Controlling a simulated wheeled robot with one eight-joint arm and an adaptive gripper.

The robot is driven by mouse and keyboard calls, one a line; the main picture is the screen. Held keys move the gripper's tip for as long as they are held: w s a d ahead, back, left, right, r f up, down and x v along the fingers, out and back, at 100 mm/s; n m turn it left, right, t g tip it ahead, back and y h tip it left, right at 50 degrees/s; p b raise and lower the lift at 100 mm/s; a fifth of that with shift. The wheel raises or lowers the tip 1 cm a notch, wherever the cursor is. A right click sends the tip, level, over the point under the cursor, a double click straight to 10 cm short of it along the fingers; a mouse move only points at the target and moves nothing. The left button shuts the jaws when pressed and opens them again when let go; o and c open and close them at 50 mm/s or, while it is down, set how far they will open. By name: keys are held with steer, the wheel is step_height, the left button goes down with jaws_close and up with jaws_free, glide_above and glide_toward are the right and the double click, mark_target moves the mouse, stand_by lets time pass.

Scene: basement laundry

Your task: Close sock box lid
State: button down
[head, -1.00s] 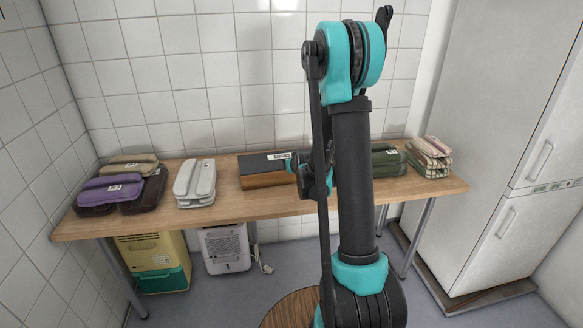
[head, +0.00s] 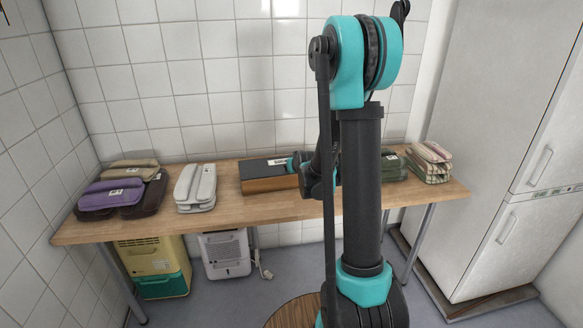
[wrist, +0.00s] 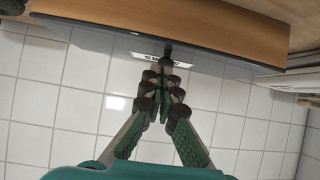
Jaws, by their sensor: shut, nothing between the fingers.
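The sock box (head: 275,185) stands on the wooden table, with a wood-brown body and a dark lid (head: 262,169). The lid lies over the body, and I see no open gap in the head view. My arm hides the box's right end there. In the wrist view the box's wooden side (wrist: 200,22) and dark lid (wrist: 100,38) fill the top, with the white label (wrist: 150,59) at the lid's edge. My gripper (wrist: 166,78) is shut and empty, its fingertips at or very near the lid by the label. I cannot tell whether they touch.
On the table (head: 235,209), purple and brown cases (head: 108,196) and pale grey cases (head: 195,184) lie left of the box. A green case (head: 392,168) and a striped stack (head: 430,162) lie to the right. Bare tabletop shows in front of the box.

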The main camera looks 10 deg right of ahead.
steer(key=s+f+g, duration=0.2)
steer(key=s+g, duration=0.1)
steer(key=s, duration=1.5)
steer(key=s+d+f+g, duration=0.1)
steer(key=s+g, duration=0.3)
steer(key=s, duration=1.4)
steer(key=shift+s+d+f+m+h, duration=0.25)
steer(key=shift+s+f+m+h, duration=0.15)
steer(key=shift+f, duration=0.1)
